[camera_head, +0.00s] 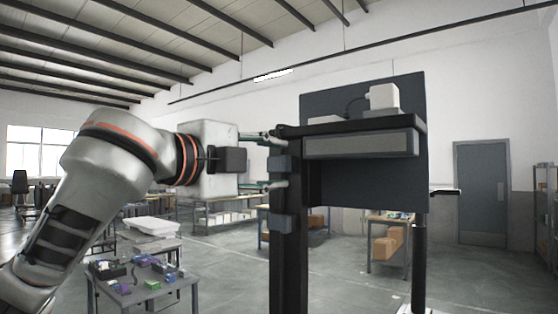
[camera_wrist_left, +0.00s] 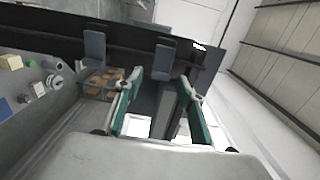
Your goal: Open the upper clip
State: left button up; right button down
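The upper clip (camera_head: 279,165) is a blue-grey block on the near side of the dark post (camera_head: 289,262). It also shows in the left wrist view (camera_wrist_left: 163,58). A similar lower clip (camera_head: 281,224) sits further down the post and shows in the left wrist view (camera_wrist_left: 95,46). My left gripper (camera_head: 277,161) comes in from the left, open, with one green-and-grey finger above the upper clip's height and one below. In the left wrist view its fingers (camera_wrist_left: 160,80) stand apart on either side of the upper clip. I cannot tell whether they touch it. My right gripper is not in view.
The post carries a black shelf with a grey drawer-like front (camera_head: 358,145), a white device (camera_head: 384,97) on top and a dark back panel (camera_head: 362,190). A low table (camera_head: 140,290) with small coloured parts stands at lower left.

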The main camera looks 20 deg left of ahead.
pick_arm(q)
jog(key=shift+x, duration=0.95)
jog(key=c, duration=1.1)
